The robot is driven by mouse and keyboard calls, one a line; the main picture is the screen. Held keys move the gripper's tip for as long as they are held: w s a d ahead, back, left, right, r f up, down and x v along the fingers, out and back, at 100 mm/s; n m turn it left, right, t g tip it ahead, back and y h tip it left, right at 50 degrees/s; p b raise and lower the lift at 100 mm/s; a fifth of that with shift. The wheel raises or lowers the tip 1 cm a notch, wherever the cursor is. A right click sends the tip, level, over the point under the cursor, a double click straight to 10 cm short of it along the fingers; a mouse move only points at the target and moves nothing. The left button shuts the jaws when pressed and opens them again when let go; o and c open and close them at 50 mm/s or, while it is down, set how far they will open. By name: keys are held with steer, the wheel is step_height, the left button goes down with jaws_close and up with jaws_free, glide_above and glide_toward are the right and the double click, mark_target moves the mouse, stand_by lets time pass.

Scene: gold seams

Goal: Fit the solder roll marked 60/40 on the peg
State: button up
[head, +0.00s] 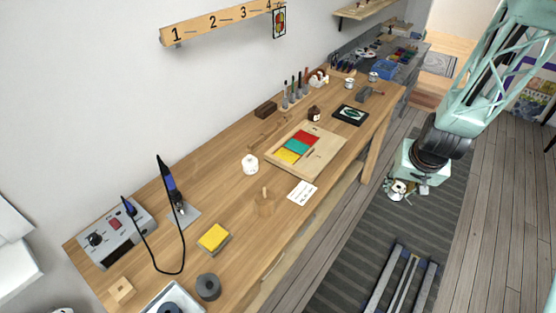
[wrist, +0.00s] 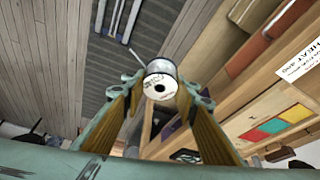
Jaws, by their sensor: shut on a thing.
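My gripper (head: 402,190) is off the right side of the bench, above the striped mat. In the wrist view my gripper (wrist: 161,90) is shut on a solder roll (wrist: 160,84), with a finger on each side. The roll has a grey metallic side and a white round label with a dark centre hole; its marking is too small to read. A light wooden peg (head: 265,193) stands upright on a wooden base (head: 265,208) near the bench's front edge, bare and well apart from my gripper.
A white card (head: 302,192) and a tray with coloured blocks (head: 334,155) lie right of the peg. A white roll (head: 250,164) stands behind it. A yellow sponge (head: 214,237), dark roll (head: 208,287) and soldering iron stand (head: 183,214) are to the left. Small cans (head: 349,83) stand farther back.

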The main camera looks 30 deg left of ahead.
steer(key=s+a+r+n+p, duration=0.1)
steer(key=s+a+r+p, duration=0.2)
steer(key=s+a, duration=0.4)
steer(key=s+a+r+n+y+p, duration=0.1)
steer(key=s+a+r+p, duration=0.3)
steer(key=a, duration=1.3)
steer(key=s+a+r+n+p, duration=0.3)
steer(key=s+a+p, duration=0.4)
steer(key=s+a, duration=0.4)
steer(key=shift+s+a+r+g+y, duration=0.25)
steer(key=shift+a+r+g+y, duration=0.15)
steer(key=shift+a, duration=0.35)
steer(key=shift+f, duration=0.35)
steer(key=shift+f+b, duration=1.75)
steer(key=shift+b, duration=0.25)
steer(key=shift+f, duration=0.65)
stand_by(0.8)
